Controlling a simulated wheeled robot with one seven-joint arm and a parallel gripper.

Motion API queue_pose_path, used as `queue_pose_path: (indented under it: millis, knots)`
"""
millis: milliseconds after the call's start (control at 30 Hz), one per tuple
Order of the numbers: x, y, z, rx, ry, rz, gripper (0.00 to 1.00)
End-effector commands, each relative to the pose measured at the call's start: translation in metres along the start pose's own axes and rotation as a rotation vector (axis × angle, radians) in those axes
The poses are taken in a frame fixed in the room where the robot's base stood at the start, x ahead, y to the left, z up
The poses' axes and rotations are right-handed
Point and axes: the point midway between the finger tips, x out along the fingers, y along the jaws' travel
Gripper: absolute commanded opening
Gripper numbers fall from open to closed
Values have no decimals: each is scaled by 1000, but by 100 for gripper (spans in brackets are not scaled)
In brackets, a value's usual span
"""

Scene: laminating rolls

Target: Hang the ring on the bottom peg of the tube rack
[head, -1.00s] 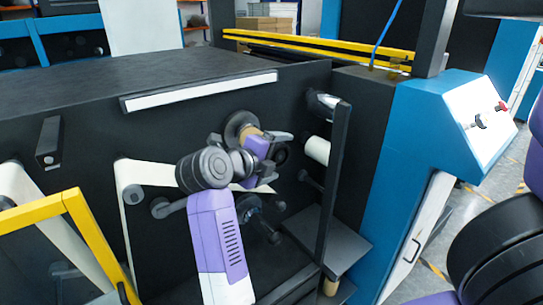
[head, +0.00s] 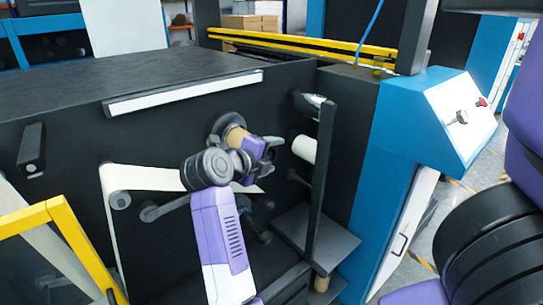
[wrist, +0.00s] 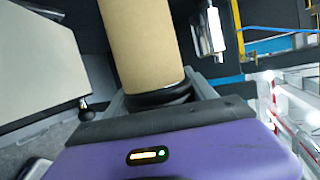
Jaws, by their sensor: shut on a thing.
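My gripper (head: 268,158) is in front of the dark machine panel. In the wrist view its grey fingers (wrist: 158,92) are closed on a black ring (wrist: 160,97), at the near end of a brown cardboard tube (wrist: 143,45). Whether the ring is around the tube or only against its end is unclear. The tube also shows in the head view (head: 237,138), between my gripper and a dark round flange (head: 222,123) on the panel. The ring cannot be made out there. I cannot clearly identify the tube rack or its bottom peg in either view.
A white roll (head: 304,148) and a dark upright plate (head: 322,180) stand right of my gripper. A dark shelf (head: 330,243) is below. White web (head: 150,177) runs at left, beside a yellow frame (head: 75,250). A blue cabinet (head: 385,185) stands right.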

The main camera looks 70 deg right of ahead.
Motion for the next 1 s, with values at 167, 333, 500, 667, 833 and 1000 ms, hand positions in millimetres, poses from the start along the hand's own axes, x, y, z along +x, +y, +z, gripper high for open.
queue_pose_path:
  millis: [167, 333, 500, 667, 833, 1000]
  knots:
    - [-1, 0, -2, -1, 0, 0, 24]
    - [-3, 0, -9, -1, -1, 0, 24]
    - [-7, -1, -21, 0, 0, -1, 24]
    - [-10, -1, -32, 0, -1, -1, 24]
    - [-13, -2, -41, -1, 0, -1, 24]
    - [-15, -2, -48, 0, 0, -1, 24]
